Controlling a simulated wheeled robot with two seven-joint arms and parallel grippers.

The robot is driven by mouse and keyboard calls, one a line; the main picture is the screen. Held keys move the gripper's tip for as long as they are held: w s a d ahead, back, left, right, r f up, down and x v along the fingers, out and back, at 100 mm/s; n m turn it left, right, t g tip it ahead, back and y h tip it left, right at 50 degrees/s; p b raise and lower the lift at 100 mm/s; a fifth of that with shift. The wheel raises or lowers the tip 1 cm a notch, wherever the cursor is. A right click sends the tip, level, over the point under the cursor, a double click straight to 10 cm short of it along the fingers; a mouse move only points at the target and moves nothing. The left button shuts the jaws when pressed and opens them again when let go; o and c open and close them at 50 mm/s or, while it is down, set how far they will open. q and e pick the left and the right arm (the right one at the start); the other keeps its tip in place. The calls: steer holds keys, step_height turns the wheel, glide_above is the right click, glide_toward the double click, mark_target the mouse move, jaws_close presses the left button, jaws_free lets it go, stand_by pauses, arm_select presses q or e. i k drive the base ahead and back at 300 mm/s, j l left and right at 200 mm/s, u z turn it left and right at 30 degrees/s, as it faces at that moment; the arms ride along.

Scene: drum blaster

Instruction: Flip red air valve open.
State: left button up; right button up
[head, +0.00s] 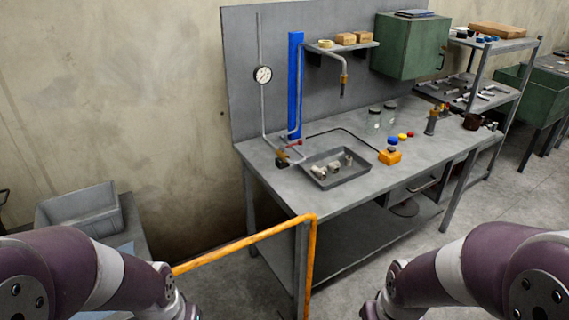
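The red air valve handle (294,143) is a small red lever on the grey pipework at the left rear of the workbench (330,205). It sits near the foot of a blue upright (295,85), just above a dark and brass fitting (282,160). It is too small to tell its exact angle. My two arms come in at the lower left and lower right, well in front of the bench and apart from the valve. Both grippers are below the picture's edge and out of view.
A grey tray (318,182) with metal parts lies right of the valve. A pressure gauge (263,75) is on the pipe above. An orange rail (245,243) runs before the bench's left front corner.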

mark_target(282, 148)
steer(key=i+l+u, duration=0.2)
steer(key=i, duration=0.3)
steer(key=i+l+u, duration=0.1)
steer(key=u, duration=0.3)
steer(key=l+u, duration=0.25)
steer(key=u, duration=0.2)
steer(key=i+l+u, duration=0.1)
steer(key=l+u, duration=0.15)
steer(key=u, duration=0.15)
steer(key=l+u, duration=0.2)
steer(key=u, duration=0.2)
steer(key=l+u, duration=0.1)
steer(key=l, duration=0.4)
steer(key=k+l+u, duration=0.15)
steer(key=l, duration=0.35)
steer(key=l+u, duration=0.1)
steer(key=l, duration=0.4)
steer(key=k+l+u, duration=0.15)
steer(key=l, duration=0.35)
